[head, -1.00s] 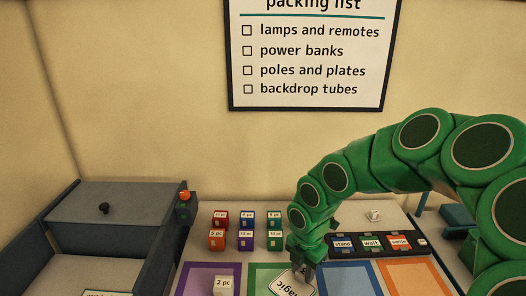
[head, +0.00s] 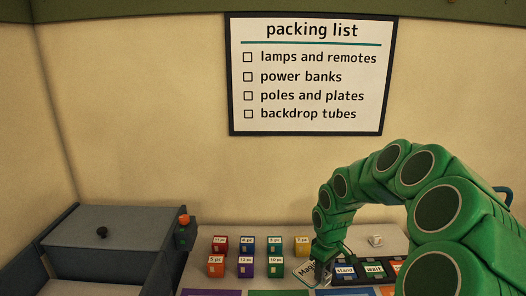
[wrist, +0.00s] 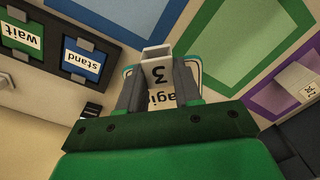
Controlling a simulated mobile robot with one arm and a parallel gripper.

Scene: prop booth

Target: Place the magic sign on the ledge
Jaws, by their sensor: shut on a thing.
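The magic sign (head: 308,274) is a white card with a green border and black lettering, tilted at my gripper (head: 321,260). In the wrist view the sign (wrist: 162,99) shows "agic", partly covered by the fingers. I cannot tell whether that block is part of the sign. A dark ledge-like strip (head: 359,269) carries "stand" (head: 344,270) and "wait" (head: 374,267) signs. The sign is just left of its left end; contact is unclear.
Small coloured numbered blocks (head: 246,266) stand in rows left of my gripper. A white block (wrist: 297,85) stands on the purple-bordered mat (wrist: 280,45). A grey box (head: 105,262) is at the left. A small white item (head: 376,240) sits behind the strip.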

